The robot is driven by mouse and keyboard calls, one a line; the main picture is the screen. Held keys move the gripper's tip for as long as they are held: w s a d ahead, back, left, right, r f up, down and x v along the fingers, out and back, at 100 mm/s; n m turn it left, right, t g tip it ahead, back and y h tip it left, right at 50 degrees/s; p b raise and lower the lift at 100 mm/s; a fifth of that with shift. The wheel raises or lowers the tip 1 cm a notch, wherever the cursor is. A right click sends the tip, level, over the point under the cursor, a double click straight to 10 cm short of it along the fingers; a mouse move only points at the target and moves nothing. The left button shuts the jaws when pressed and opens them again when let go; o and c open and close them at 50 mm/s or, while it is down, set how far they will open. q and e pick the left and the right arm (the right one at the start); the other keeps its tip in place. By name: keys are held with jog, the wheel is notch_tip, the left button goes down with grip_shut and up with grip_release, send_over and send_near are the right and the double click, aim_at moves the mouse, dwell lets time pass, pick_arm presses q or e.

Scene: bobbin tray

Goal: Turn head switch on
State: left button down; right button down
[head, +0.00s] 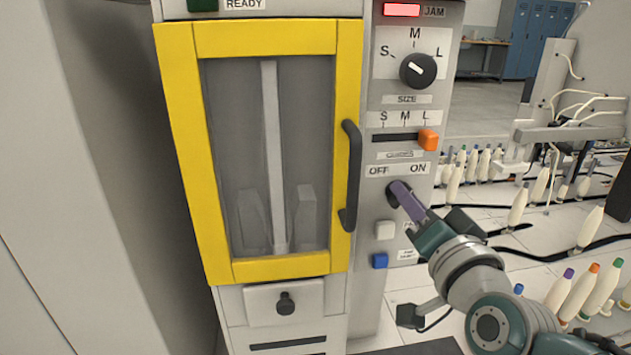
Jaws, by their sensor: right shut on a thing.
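The head switch (393,187) is a dark round knob on the grey control panel, under the labels OFF and ON. My right gripper (402,199) comes in from the lower right, with its purple fingers shut on the knob. The fingers cover most of the knob, so I cannot tell which label it points to. My left gripper is not in view.
A yellow-framed door (180,150) with a dark handle (351,175) stands left of the panel. Above the switch are an orange slider (428,140) and a size dial (418,70). White (386,230) and blue (380,261) buttons sit close below. A red JAM lamp (402,10) is lit.

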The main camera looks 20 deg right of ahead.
dwell(0.3)
jog(key=c, duration=0.9)
grip_release()
jog(key=shift+o, duration=0.2)
jog(key=p+v, duration=0.2)
jog(key=v, duration=0.8)
